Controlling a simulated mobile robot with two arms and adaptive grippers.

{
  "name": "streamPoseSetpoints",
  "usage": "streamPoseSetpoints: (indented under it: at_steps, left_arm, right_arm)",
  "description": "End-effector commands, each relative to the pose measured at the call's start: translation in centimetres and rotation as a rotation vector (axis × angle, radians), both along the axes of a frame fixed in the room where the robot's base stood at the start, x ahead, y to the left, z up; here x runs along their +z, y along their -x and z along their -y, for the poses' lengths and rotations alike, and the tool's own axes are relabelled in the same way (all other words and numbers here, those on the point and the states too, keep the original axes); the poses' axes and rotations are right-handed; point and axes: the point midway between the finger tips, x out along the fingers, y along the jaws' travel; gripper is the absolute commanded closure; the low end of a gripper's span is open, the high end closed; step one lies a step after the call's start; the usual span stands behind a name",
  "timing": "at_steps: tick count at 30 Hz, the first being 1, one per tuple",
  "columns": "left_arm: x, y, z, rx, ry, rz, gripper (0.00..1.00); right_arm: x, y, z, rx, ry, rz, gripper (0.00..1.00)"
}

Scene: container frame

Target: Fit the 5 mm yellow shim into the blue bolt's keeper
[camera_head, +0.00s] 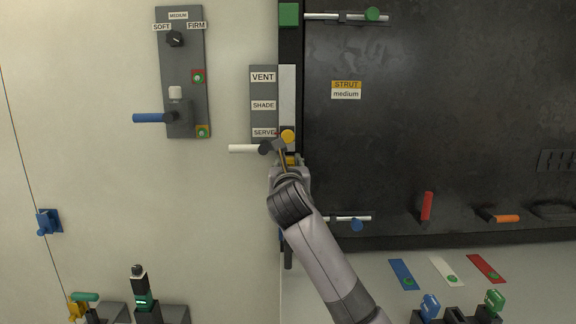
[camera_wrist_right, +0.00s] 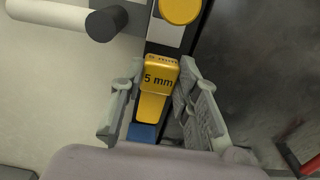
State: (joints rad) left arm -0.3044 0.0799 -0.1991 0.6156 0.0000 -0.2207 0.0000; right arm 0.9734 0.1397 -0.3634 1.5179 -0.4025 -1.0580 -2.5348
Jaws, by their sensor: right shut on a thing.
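My right gripper (camera_head: 286,160) is at the narrow post between the pale wall and the dark panel, just below a round yellow knob (camera_head: 288,136). In the wrist view, its fingers (camera_wrist_right: 155,95) are shut on the yellow shim marked "5 mm" (camera_wrist_right: 153,105). A blue patch (camera_wrist_right: 142,132) shows just below the shim; I cannot tell if they touch. The blue bolt (camera_head: 357,225), a metal rod with a round blue knob, is low on the dark panel. The post beside it, with a bit of blue, is mostly hidden by my arm. My left gripper is not in view.
A white handle (camera_head: 246,149) sticks out left of my gripper, under a plate labelled VENT, SHADE and SERVE (camera_head: 263,104). A grey control plate with a blue lever (camera_head: 149,118) is further left. Red (camera_head: 427,206) and orange (camera_head: 506,218) handles are on the panel.

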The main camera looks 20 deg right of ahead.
Motion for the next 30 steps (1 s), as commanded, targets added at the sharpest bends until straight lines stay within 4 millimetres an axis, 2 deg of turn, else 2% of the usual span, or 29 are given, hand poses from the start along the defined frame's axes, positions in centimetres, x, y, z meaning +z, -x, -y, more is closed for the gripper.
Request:
streamPoseSetpoints:
  at_steps: [9, 10, 18, 30]
  left_arm:
    - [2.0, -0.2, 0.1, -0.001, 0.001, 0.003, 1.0]
    - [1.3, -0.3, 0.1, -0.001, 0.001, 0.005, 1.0]
    - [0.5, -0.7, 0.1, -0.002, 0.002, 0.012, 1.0]
    - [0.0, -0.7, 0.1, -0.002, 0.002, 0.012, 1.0]
  right_arm:
    - [0.5, 0.2, 0.0, 0.0, 0.001, -0.008, 0.9]
    - [-0.5, 0.2, 0.0, 0.0, 0.001, -0.009, 0.9]
    - [-3.0, 0.2, 0.0, -0.001, 0.0, -0.007, 0.9]
    - [-5.0, 0.2, 0.0, 0.0, 0.0, -0.005, 0.9]
